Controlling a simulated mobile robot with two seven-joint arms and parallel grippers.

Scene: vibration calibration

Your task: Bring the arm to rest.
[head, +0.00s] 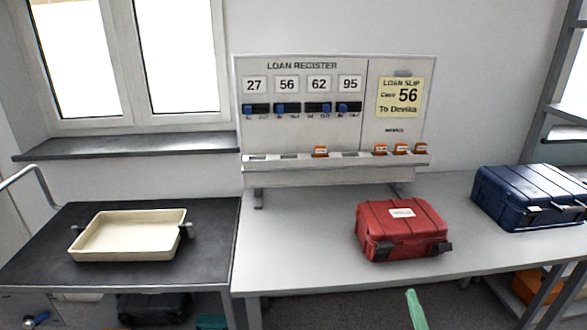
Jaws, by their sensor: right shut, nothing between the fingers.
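My right gripper (416,309) shows only as a green tip at the bottom edge, in front of the grey bench. It is shut with nothing in it and is apart from the red case. The rest of my right arm is out of the picture. My left gripper is not in view. A red case (402,231) lies closed on the bench, with a white label on top. A loan register board (315,135) stands behind it, with numbers 27, 56, 62 and 95 over blue sliders. Its yellow loan slip (400,97) reads case 56, to Devika.
A cream tray (128,253) rests on a dark trolley (50,262) at left. A blue case (530,196) lies at the bench's right. Orange tags (400,149) sit on the board's ledge. The grey bench (300,250) is clear left of the red case.

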